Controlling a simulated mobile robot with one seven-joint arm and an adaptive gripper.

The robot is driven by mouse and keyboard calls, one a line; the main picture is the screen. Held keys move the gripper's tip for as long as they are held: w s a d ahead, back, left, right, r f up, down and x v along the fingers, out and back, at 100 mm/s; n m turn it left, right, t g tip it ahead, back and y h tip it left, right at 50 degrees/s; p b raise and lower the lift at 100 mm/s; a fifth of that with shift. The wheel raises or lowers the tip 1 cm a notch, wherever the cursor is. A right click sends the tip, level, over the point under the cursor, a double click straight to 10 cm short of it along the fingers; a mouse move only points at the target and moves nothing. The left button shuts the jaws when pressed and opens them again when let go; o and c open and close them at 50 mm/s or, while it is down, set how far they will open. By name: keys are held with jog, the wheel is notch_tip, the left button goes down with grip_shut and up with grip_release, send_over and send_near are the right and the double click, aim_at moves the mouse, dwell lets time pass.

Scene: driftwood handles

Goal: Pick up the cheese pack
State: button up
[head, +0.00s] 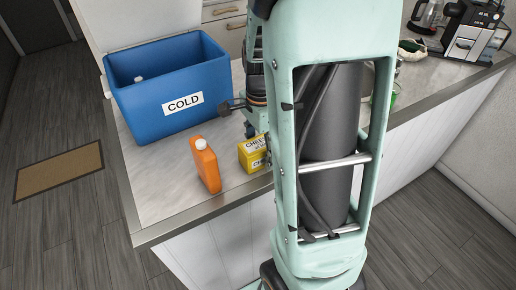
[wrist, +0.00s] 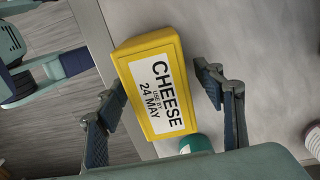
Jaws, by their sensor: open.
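The cheese pack (head: 253,153) is a yellow box on the counter, right of the orange bottle (head: 206,165) and partly hidden by my arm. In the wrist view the cheese pack (wrist: 157,85) shows its white label, reading CHEESE, USE BY 24 MAY, and lies tilted in the picture. My gripper (wrist: 163,80) is open, with one finger at each side of the pack in that view. The left finger looks close to the pack's edge; a gap shows at the right finger. I cannot tell whether either touches. In the head view my gripper (head: 240,118) appears above the pack.
A blue bin (head: 150,112) labelled COLD stands behind the bottle, with a white-topped item inside. A green-topped item (wrist: 195,143) shows close to the pack in the wrist view. A coffee machine (head: 475,35) stands far right. The counter's front edge is near the pack.

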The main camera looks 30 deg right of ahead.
jog(key=c, duration=1.4)
jog(key=shift+r, duration=0.15)
